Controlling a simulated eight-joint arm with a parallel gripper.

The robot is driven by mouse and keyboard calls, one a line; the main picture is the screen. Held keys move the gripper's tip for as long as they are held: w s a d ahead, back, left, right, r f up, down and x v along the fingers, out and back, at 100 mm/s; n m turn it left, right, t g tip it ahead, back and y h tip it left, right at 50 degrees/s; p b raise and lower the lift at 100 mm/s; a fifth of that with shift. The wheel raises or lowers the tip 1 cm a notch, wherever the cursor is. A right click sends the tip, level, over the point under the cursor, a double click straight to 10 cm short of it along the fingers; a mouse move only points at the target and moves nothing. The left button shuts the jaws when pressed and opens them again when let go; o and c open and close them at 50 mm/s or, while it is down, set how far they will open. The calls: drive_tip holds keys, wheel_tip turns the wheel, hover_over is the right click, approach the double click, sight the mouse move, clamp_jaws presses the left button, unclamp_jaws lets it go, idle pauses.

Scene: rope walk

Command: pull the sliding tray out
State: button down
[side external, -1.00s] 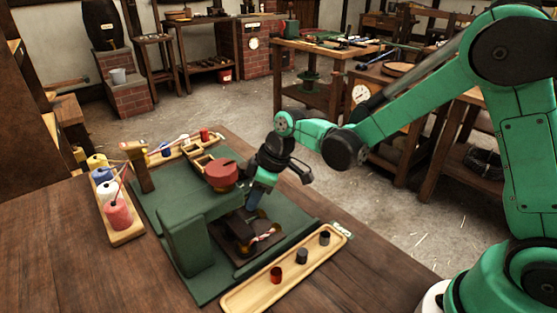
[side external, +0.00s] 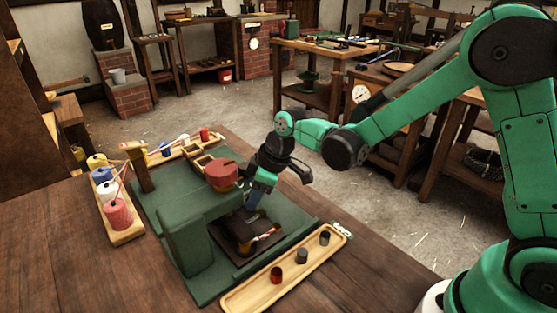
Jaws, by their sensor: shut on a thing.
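The sliding tray (side external: 270,238) is a dark, flat plate low in the opening of the green press (side external: 185,245). A red-and-white twisted strand (side external: 265,236) lies on it, with small dark parts beside it. The press has a round red top (side external: 221,174). My gripper (side external: 250,207) points down at the tray's far side, just right of the press arm. It is shut on what appears to be the tray's far-side part. The fingertips are small and dark, so the exact contact is hard to see.
A wooden holder (side external: 250,298) with several small dark and red cylinders stands in front of the press. A rack with coloured spools (side external: 118,214) is at left. A wooden frame (side external: 197,160) lies behind. The bench (side external: 60,250) is bare at front left.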

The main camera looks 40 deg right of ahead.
idle(0.3)
drive_tip(key=d, duration=0.9)
drive_tip(key=shift+d, duration=0.1)
drive_tip(key=c, duration=0.6)
unclamp_jaws()
drive_tip(key=v, duration=0.5)
drive_tip(key=shift+r, duration=0.35)
